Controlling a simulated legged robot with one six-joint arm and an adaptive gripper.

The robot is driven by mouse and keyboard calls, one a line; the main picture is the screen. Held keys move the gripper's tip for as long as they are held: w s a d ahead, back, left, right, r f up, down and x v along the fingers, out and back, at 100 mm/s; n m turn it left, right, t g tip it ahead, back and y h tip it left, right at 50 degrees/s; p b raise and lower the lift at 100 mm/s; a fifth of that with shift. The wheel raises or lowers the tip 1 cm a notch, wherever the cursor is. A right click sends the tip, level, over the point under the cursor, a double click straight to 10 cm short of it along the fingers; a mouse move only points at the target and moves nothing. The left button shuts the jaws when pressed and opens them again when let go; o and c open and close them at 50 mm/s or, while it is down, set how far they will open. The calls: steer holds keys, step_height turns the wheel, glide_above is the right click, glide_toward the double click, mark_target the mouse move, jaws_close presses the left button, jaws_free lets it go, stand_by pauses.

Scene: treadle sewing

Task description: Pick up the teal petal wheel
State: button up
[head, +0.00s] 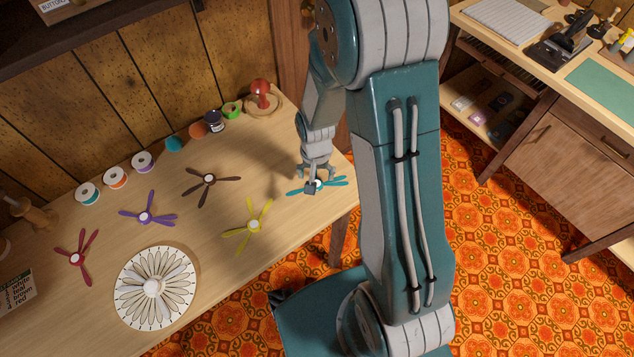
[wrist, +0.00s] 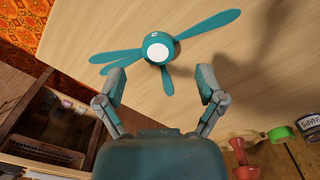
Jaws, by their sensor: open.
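The teal petal wheel (head: 330,184) lies on the wooden table near its right end. It has several narrow teal petals around a white centre, and it also shows in the wrist view (wrist: 160,48). My gripper (head: 316,178) is over the wheel in the head view and hides part of it. In the wrist view my gripper (wrist: 162,78) has its two fingers spread apart, with nothing between them but bare table and a short petal of the wheel. The white centre lies just beyond the fingertips.
Yellow (head: 254,227), brown (head: 209,180), purple (head: 146,216) and red (head: 79,258) petal wheels lie to the left on the table. A white round dial (head: 130,310) sits at the front. Spools (head: 142,162) and a red-knobbed item (head: 261,92) line the back.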

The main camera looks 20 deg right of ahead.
mark_target(316, 175)
steer(key=shift+f, duration=1.5)
steer(key=c, duration=0.9)
steer(key=shift+d+r, duration=0.1)
